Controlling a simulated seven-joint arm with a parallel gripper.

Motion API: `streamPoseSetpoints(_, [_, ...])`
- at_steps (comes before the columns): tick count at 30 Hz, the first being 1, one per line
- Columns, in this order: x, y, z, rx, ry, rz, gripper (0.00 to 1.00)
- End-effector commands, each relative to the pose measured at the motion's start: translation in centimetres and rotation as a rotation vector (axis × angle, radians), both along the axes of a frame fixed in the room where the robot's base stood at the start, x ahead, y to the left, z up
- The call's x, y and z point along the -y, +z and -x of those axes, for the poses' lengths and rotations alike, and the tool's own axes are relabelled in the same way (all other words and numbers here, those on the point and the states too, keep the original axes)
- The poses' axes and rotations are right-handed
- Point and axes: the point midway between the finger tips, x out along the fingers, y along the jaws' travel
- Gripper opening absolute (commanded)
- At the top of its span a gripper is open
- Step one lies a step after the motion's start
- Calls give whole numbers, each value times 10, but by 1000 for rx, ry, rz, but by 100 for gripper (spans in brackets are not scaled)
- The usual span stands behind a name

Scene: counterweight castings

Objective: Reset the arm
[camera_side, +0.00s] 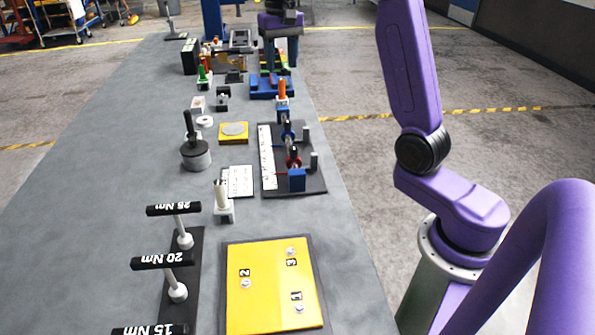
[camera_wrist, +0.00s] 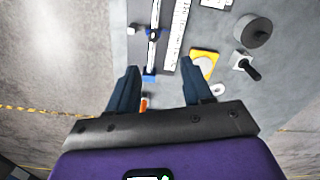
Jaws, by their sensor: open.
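My gripper (camera_wrist: 160,66) is open in the wrist view, its two dark fingers apart with nothing held between them. It is above the work table, with a fixture and parts below and beyond the fingertips.
The grey table (camera_side: 110,150) carries a black fixture plate (camera_side: 310,185), a dark round weight (camera_side: 196,160), a yellow pad with a disc (camera_side: 233,140), a yellow numbered board (camera_side: 265,300) and torque wrenches (camera_side: 165,261). The table's left side is clear.

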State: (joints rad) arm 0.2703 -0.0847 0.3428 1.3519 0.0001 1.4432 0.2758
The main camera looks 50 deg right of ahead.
Motion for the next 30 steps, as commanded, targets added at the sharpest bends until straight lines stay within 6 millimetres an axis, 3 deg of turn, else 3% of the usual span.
streamPoseSetpoints(8, [-79, -12, 35, 5, 296, 0, 50])
streamPoseSetpoints(15, [-133, -27, 86, 9, 560, 0, 50])
streamPoseSetpoints(24, [-174, -49, 170, 16, 887, -2, 50])
streamPoseSetpoints(30, [-184, -67, 231, 19, 1106, -3, 50])
